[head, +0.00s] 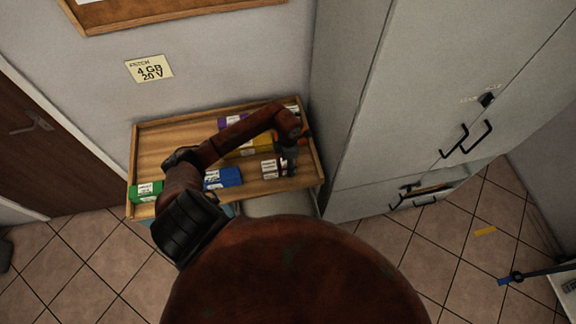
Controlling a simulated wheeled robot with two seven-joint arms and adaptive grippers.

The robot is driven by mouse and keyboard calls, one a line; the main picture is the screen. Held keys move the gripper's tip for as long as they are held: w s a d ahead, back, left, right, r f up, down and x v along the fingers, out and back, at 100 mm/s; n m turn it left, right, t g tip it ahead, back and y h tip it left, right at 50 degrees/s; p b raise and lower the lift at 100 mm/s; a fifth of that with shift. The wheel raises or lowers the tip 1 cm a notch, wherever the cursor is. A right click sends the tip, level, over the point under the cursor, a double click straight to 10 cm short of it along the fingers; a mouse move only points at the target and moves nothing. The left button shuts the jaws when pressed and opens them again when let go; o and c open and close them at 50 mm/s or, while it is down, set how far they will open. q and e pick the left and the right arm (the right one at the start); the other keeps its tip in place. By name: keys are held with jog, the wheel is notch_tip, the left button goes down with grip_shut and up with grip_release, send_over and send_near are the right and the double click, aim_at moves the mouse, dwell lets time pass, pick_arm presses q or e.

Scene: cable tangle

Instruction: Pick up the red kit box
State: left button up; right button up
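My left arm reaches over a shallow wooden tray-like shelf (150,150) with several small labelled boxes. My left gripper (290,158) points down near the shelf's right end, beside a small box with a white label and dark sides (270,169). I cannot tell if it touches that box, or if its fingers are open or shut. No other clearly red box shows. My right gripper is not in view.
A green box (147,191), a blue box (224,178), a yellow box (245,150) and a purple box (232,121) are on the shelf. A tall grey cabinet (350,120) stands close on the right. A yellow note (149,69) is on the wall.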

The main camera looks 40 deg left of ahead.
pick_arm(q)
jog(key=c, duration=1.2)
jog(key=shift+c, duration=0.2)
jog(key=shift+r, duration=0.15)
